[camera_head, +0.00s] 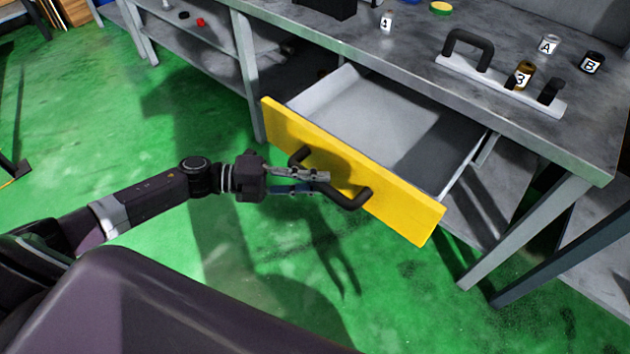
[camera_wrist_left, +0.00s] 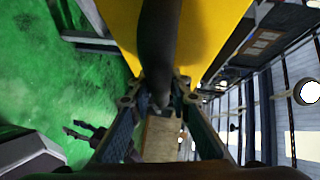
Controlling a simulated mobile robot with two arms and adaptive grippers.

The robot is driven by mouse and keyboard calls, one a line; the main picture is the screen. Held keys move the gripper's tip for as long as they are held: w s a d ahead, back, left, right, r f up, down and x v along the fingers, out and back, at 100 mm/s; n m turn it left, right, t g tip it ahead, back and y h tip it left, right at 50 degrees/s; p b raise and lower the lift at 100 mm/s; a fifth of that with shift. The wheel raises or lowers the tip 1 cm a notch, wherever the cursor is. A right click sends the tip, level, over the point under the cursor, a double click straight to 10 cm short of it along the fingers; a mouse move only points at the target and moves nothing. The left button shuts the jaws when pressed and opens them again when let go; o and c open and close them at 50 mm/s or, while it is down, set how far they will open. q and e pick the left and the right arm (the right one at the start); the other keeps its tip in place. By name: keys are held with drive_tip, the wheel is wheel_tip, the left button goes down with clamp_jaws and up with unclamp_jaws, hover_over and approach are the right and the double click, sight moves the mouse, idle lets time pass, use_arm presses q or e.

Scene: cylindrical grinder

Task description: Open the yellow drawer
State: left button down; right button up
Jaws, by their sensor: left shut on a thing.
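The yellow drawer (camera_head: 400,208) is pulled well out from under the grey workbench, and its pale inside (camera_head: 385,115) shows empty. A black bar handle (camera_head: 345,197) is fixed to its front. My left gripper (camera_head: 322,180) comes from the left and is shut on the handle near its left part. In the left wrist view the dark handle (camera_wrist_left: 158,50) runs down between the fingers (camera_wrist_left: 160,100), with the yellow front (camera_wrist_left: 210,40) behind it. My right gripper does not show in the head view.
Bench legs (camera_head: 525,230) stand right of the drawer. Green floor (camera_head: 150,130) is open at left.

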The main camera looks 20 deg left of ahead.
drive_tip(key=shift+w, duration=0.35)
use_arm(q)
drive_tip(key=c, duration=1.8)
unclamp_jaws()
drive_tip(key=shift+o, duration=0.2)
drive_tip(key=shift+a, duration=0.1)
drive_tip(key=v, duration=1.1)
drive_tip(key=shift+s+a, duration=0.2)
drive_tip(key=shift+a, duration=0.15)
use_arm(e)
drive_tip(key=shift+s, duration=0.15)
